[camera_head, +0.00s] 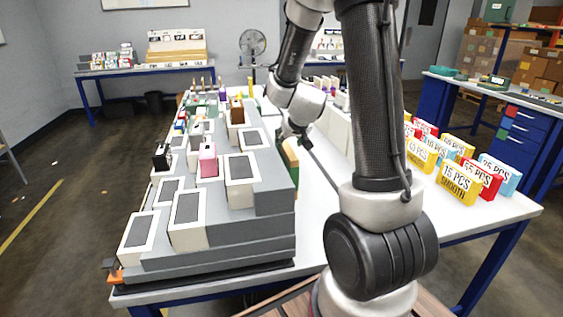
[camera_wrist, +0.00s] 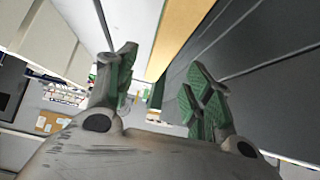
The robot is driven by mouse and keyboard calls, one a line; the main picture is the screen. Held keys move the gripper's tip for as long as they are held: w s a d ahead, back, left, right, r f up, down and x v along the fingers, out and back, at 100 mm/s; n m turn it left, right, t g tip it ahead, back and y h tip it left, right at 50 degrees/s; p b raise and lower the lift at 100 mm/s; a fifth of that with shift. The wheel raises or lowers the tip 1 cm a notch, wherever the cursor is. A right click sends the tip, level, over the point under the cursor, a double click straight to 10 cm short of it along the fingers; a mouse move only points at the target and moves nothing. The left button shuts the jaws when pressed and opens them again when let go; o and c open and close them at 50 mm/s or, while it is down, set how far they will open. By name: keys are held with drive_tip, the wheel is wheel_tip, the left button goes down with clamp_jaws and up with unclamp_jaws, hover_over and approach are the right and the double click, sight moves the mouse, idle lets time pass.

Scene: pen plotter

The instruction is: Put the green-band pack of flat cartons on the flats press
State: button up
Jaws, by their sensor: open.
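A tan, upright piece with green on its side (camera_head: 291,157), which looks like the green-band pack, stands against the right side of the grey stepped stand. In the wrist view a tan strip (camera_wrist: 180,38) runs between my finger directions, with a little dark green at its lower end. My gripper (camera_head: 294,136) is above and beside this piece in the head view. In the wrist view my gripper (camera_wrist: 163,78) has its green-padded fingers apart, with nothing clearly held. The arm partly hides the area around it. I cannot make out the flats press for sure.
The grey stepped stand (camera_head: 270,200) with white, dark-topped boxes fills the table's left. Several coloured number cards (camera_head: 458,185) stand on the right. The white tabletop (camera_head: 322,215) is bare between the stand and my arm. Pale panels (camera_head: 337,128) lie behind my arm.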

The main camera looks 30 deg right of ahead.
sight(286, 145)
drive_tip(key=x, duration=0.7)
drive_tip(key=shift+f, duration=0.25)
drive_tip(key=shift+c, duration=0.4)
clamp_jaws()
